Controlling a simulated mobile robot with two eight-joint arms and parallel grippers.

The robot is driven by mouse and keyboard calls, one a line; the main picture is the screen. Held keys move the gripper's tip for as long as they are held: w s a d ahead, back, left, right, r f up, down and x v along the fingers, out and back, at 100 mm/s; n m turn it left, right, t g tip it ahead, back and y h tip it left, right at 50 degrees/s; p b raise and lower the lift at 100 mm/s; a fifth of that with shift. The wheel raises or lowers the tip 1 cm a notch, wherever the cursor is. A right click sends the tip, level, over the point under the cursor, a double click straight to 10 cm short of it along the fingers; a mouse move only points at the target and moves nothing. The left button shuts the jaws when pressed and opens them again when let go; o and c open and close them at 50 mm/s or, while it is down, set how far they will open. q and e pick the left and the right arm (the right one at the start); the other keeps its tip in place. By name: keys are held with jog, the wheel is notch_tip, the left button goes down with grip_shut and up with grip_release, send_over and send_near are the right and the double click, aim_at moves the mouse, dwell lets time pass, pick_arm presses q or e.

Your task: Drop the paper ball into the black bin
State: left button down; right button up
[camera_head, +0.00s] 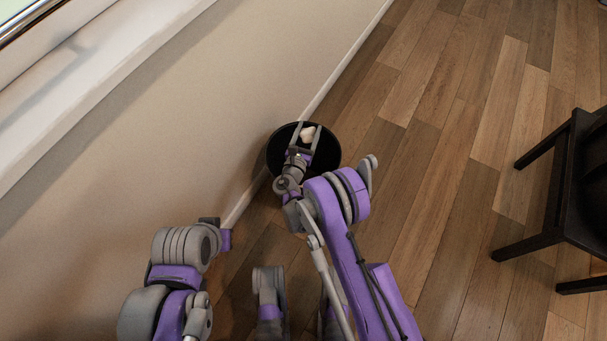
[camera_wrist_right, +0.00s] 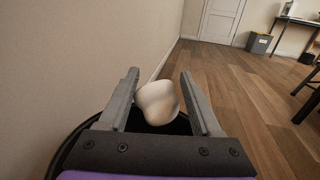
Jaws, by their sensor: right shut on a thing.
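The crumpled white paper ball (camera_head: 308,133) is held between the fingers of my right gripper (camera_head: 304,130), which is shut on it. The ball also shows in the right wrist view (camera_wrist_right: 157,102), between the two grey fingers. The round black bin (camera_head: 329,153) stands on the floor against the wall. The gripper and ball are over its opening in the head view. In the right wrist view, part of the bin's dark rim (camera_wrist_right: 82,130) shows behind the gripper. My left arm is at the lower left of the head view, and its gripper fingers do not show.
A beige wall (camera_head: 160,130) runs along the left side, close to the bin. A black chair (camera_head: 540,240) stands at the right. The wooden floor (camera_head: 430,170) between them is clear. A grey bin (camera_wrist_right: 259,43) stands far off beside a desk, right of a white door (camera_wrist_right: 221,20).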

jog(key=shift+f+b, duration=1.15)
jog(key=shift+f, duration=1.5)
jog(key=o, duration=1.4)
jog(key=shift+c, duration=0.2)
jog(key=p+v, duration=0.2)
jog(key=v, duration=0.8)
jog(key=shift+s, duration=0.35)
jog(key=shift+r, duration=0.1)
